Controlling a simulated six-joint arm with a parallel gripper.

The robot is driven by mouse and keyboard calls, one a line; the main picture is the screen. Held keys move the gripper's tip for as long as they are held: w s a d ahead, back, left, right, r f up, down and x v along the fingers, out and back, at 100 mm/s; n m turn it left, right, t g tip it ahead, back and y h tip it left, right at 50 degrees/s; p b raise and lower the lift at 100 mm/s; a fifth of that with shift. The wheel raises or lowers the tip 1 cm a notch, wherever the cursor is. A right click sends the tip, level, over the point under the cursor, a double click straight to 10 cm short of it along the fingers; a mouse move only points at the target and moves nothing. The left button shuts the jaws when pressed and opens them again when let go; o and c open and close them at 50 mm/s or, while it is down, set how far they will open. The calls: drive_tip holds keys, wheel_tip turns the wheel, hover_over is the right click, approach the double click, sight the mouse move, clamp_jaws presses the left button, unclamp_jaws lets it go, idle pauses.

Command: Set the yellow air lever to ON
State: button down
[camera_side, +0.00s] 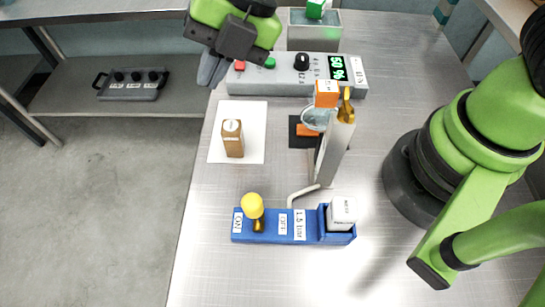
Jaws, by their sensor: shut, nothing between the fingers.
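The yellow air lever (252,206) stands on a blue block (270,238) at the front of the table. Its round knob leans slightly left, to the side of the ON label (238,223). The OFF label (283,224) is to the right of the lever's foot, with a further label reading like 1.5 bar beside it. My gripper (212,70) is at the top, above the table's left edge near the control box. It is shut and empty, well apart from the lever.
A white cube sits at the blue block's right end (342,212). Behind stand a grey upright holder (334,150), a glass dish (317,120), a brown bottle (233,138) on a white sheet and a control box (300,75) with display.

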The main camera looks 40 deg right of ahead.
drive_tip(key=s+d+n+g, duration=0.3)
drive_tip(key=s+g, duration=0.3)
drive_tip(key=s, duration=0.5)
approach(264, 213)
drive_tip(key=shift+n, duration=0.3)
drive_tip(key=x, duration=0.5)
drive_tip(key=shift+d+f, duration=0.1)
drive_tip(key=shift+w+a, duration=1.25)
